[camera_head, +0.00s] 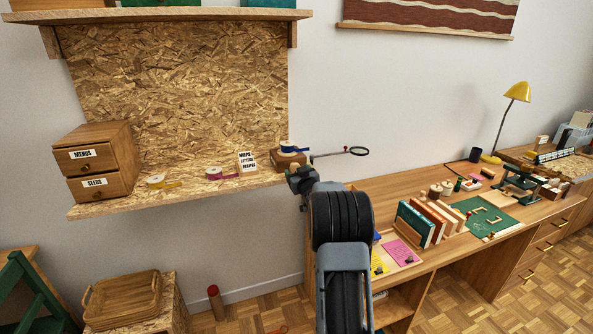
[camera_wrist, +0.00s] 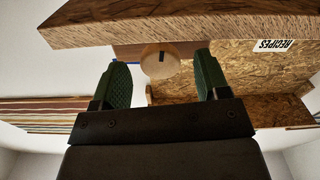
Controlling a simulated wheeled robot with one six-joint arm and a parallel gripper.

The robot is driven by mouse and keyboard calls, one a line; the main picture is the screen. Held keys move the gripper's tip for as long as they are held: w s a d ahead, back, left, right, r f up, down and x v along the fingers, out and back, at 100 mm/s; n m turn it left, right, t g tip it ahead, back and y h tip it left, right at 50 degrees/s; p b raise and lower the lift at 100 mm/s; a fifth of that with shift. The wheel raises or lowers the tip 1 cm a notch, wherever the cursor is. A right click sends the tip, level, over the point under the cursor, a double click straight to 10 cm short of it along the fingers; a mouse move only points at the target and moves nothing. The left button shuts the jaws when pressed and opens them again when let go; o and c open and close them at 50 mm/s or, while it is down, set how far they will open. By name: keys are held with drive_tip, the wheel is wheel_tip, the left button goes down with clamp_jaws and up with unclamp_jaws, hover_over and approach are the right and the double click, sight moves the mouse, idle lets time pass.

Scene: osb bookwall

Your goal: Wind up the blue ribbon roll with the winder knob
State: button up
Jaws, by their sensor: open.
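The blue ribbon roll (camera_head: 289,148), blue and white, sits on a small wooden block (camera_head: 286,162) at the right end of the wall shelf. My gripper (camera_head: 300,178) is just in front of that block, partly hidden by my arm. In the wrist view, which is upside down, my gripper (camera_wrist: 160,78) is open with green fingers.
The shelf's front edge (camera_wrist: 190,28) is close to the fingers. A yellow roll (camera_head: 156,181), a magenta roll (camera_head: 214,173) and a label card (camera_head: 247,162) stand left along the shelf. The desk (camera_head: 345,205) is below right.

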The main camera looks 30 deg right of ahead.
drive_tip(key=shift+w+d, duration=0.15)
drive_tip(key=shift+w, duration=0.45)
drive_tip(key=c, duration=0.9)
drive_tip(key=shift+m+p, duration=0.3)
drive_tip(key=shift+m, duration=1.3)
drive_tip(key=shift+c, duration=0.2)
drive_tip(key=o, duration=0.9)
drive_tip(key=shift+o, duration=0.2)
drive_tip(key=b+v, duration=0.2)
drive_tip(key=v, duration=1.2)
drive_tip(key=shift+b, duration=0.3)
